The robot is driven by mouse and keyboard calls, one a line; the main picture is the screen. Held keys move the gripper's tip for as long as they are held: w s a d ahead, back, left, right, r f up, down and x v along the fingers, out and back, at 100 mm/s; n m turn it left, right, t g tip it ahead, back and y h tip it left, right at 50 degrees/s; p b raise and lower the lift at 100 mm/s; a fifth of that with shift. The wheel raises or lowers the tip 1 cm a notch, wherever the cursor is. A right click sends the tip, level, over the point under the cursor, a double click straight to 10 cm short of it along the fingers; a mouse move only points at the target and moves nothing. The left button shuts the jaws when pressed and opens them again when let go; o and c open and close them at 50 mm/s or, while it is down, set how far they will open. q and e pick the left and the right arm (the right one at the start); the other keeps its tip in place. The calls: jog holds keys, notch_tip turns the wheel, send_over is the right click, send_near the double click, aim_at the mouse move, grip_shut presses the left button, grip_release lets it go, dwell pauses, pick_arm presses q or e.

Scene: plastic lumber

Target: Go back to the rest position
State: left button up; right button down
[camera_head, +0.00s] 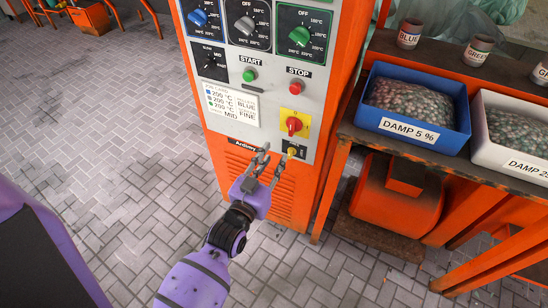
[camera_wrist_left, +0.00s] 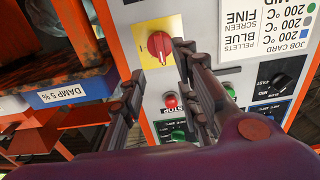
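My left gripper (camera_head: 273,156) is in front of the lower part of the orange machine's grey control panel (camera_head: 240,75). Its dark fingers are spread apart with nothing between them. My right gripper is not in view.
The panel also carries blue, grey and green dials, a green START button (camera_head: 249,75) and a red STOP button (camera_head: 296,86). To the right, a bench holds a blue bin (camera_head: 420,133) of pellets and a white bin (camera_head: 483,140). Paved floor (camera_head: 110,130) is clear to the left.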

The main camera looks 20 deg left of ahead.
pick_arm(q)
jog(key=shift+f, duration=0.15)
